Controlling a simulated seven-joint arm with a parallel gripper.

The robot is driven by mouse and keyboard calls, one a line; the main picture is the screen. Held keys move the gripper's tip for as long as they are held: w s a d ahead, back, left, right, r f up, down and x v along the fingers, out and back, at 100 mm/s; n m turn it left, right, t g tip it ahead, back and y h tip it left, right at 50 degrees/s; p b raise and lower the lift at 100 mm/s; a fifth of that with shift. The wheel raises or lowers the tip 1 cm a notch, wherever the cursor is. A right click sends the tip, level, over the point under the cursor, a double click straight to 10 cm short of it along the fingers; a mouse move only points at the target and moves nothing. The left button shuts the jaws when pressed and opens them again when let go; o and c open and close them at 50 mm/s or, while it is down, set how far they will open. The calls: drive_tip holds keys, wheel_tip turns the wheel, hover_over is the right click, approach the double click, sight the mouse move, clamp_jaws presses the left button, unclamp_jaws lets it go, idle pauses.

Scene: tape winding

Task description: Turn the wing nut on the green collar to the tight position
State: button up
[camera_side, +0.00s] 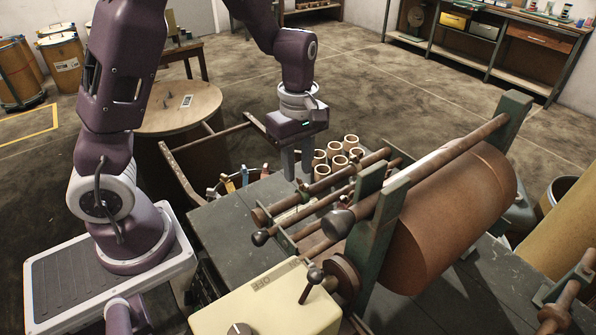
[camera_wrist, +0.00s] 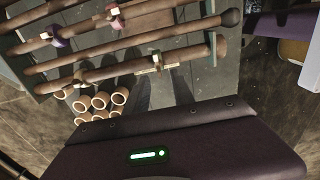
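My gripper (camera_side: 298,172) points down over the back of the grey bench, beside the wooden rods. Its two fingers are apart with nothing visible between them. In the wrist view, a small collar with pale, brass-like parts (camera_wrist: 156,61) sits on the nearest rod (camera_wrist: 128,69), just beyond the fingers. Its colour is too small to make out surely, so I cannot confirm it is the green collar. A purple collar (camera_wrist: 61,41) and a reddish one (camera_wrist: 112,12) sit on rods farther away. The wing nut's position cannot be read. In the side view the collars are mostly hidden among the rods.
Several cardboard tubes (camera_side: 337,155) stand beside the rods, close to my gripper. A large brown roll (camera_side: 455,215) and green uprights (camera_side: 373,235) fill the bench's right side. A cream control box (camera_side: 270,305) is in front. Bare bench top (camera_side: 225,222) shows at left.

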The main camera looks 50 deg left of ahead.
wheel_tip(320, 180, down, 2)
drive_tip(key=shift+c, duration=0.2)
clamp_jaws()
